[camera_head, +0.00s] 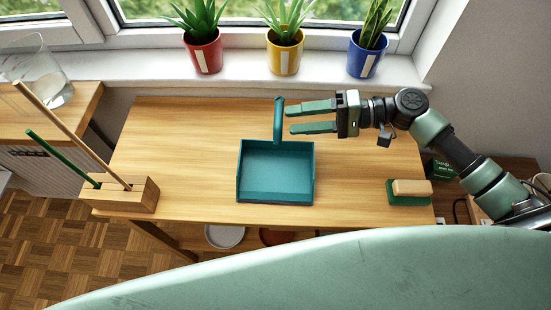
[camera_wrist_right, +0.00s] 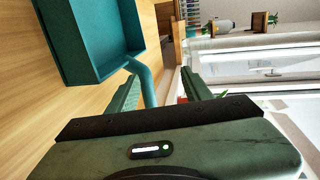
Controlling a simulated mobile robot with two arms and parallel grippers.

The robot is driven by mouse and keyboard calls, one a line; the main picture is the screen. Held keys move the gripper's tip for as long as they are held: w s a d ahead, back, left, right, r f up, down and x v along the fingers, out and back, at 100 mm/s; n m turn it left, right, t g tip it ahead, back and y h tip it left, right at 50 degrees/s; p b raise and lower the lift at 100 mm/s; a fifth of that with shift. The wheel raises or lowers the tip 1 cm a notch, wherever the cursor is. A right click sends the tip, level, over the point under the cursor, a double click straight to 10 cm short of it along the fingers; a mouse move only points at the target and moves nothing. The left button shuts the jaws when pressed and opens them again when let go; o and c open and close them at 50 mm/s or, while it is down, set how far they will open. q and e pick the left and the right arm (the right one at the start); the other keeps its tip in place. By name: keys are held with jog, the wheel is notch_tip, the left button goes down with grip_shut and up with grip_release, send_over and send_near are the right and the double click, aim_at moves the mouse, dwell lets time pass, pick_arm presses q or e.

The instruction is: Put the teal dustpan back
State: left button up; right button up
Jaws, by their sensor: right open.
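The teal dustpan (camera_head: 276,172) lies on the wooden table with its open tray toward me. Its handle (camera_head: 279,122) points toward the window. My left gripper is not in view.
A wooden block (camera_head: 128,194) holding two sticks stands at the table's left end. A brush-like block on a green base (camera_head: 408,198) lies at the right. Potted plants in red (camera_head: 203,55), yellow (camera_head: 284,56) and blue (camera_head: 366,58) pots stand on the windowsill. A glass jar (camera_head: 40,75) stands far left.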

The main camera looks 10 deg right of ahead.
aim_at(279, 126)
jog(key=shift+w+f+b, duration=0.1)
jog(key=shift+f+b, duration=0.35)
jog(key=shift+f, duration=0.5)
jog(key=shift+w+f+b, duration=0.1)
jog(key=shift+f+b, duration=0.55)
jog(key=shift+w+a, duration=0.1)
jog(key=shift+a, duration=0.4)
jog(key=x, duration=0.2)
jog(key=p+x, duration=0.1)
jog(key=x, duration=0.1)
jog(key=p+x, duration=0.1)
jog(key=x, duration=0.1)
jog(key=shift+w+a+r, duration=0.1)
jog(key=shift+w+r, duration=0.05)
jog(key=shift+w, duration=0.25)
jog(key=shift+a, duration=0.25)
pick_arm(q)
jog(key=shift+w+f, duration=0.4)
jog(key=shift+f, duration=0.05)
pick_arm(e)
grip_shut()
